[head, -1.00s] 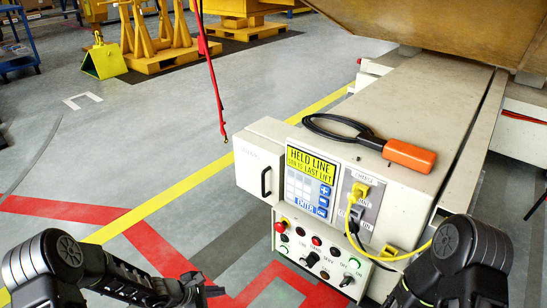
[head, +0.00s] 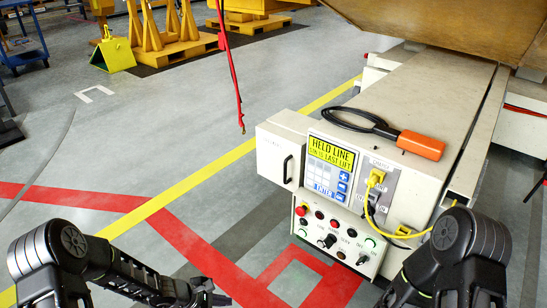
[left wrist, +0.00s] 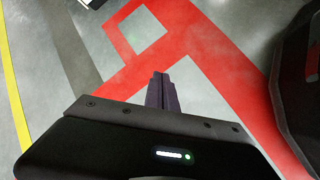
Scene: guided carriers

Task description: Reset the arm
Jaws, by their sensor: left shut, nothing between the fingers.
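My left arm comes in from the lower left of the head view, and its gripper (head: 212,294) is low at the bottom edge, over the floor in front of the white carrier (head: 433,92). In the left wrist view the left gripper's fingers (left wrist: 159,90) are together with nothing between them, above the grey and red floor. My right arm shows at the lower right of the head view, bent in front of the carrier's right side. Its gripper is outside the frame.
The carrier's control panel (head: 335,240) has buttons, knobs and a plugged yellow cable (head: 410,236). An orange-handled pendant (head: 421,145) lies on top. A red cord (head: 231,65) hangs left of it. Yellow stands (head: 165,35) are at the back.

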